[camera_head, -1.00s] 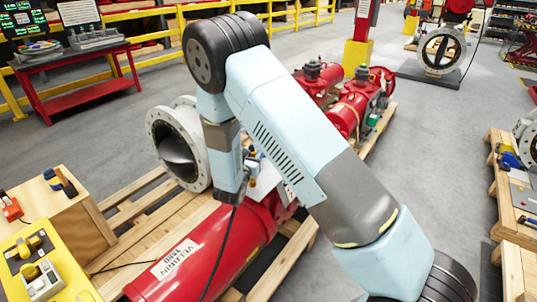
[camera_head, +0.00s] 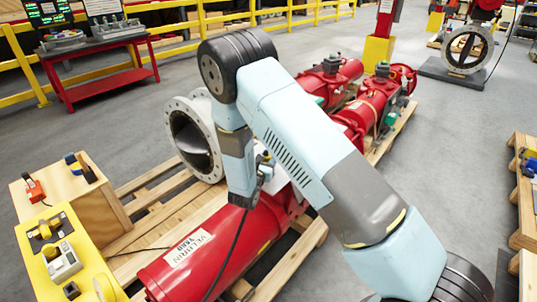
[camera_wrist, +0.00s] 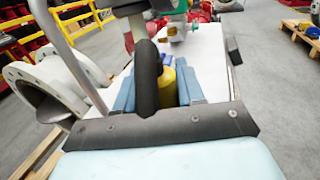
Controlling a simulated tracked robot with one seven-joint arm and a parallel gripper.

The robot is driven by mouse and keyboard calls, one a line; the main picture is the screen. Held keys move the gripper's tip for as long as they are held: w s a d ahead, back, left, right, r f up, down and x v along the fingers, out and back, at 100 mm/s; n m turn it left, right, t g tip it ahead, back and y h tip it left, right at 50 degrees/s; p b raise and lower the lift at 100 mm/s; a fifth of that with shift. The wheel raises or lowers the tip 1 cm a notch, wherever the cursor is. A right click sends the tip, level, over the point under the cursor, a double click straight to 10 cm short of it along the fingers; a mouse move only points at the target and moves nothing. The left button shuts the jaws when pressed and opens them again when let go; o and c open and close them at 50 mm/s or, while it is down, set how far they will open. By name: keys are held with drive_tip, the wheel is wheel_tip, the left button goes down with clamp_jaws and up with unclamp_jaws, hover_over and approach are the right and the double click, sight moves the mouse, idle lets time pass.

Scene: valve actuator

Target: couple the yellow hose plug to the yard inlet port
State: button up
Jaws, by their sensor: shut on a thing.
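My gripper (camera_wrist: 160,84) is shut on the yellow hose plug (camera_wrist: 168,88), which shows between the blue fingers in the wrist view. A thick black hose (camera_wrist: 146,75) curves in front and hides part of the plug. Ahead of the plug, at the top of the wrist view, is a green block with a small brass-coloured fitting (camera_wrist: 171,31); I cannot tell whether this is the yard inlet port. The plug looks apart from it. In the head view my gripper (camera_head: 264,172) is over the red actuator (camera_head: 210,250), mostly hidden by my arm, and the hose hangs down from it.
A grey flanged valve body (camera_head: 196,140) stands on the pallet (camera_head: 150,205) left of my gripper. A yellow case (camera_head: 58,250) and a wooden box (camera_head: 90,200) are at the left. More red actuators (camera_head: 365,112) lie behind.

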drive_tip(key=shift+f, duration=0.55)
drive_tip(key=shift+d+f, duration=0.1)
drive_tip(key=shift+f, duration=1.5)
idle(1.6)
drive_tip(key=o, duration=1.2)
drive_tip(key=shift+s, duration=0.1)
drive_tip(key=v, duration=1.3)
drive_tip(key=shift+s, duration=0.35)
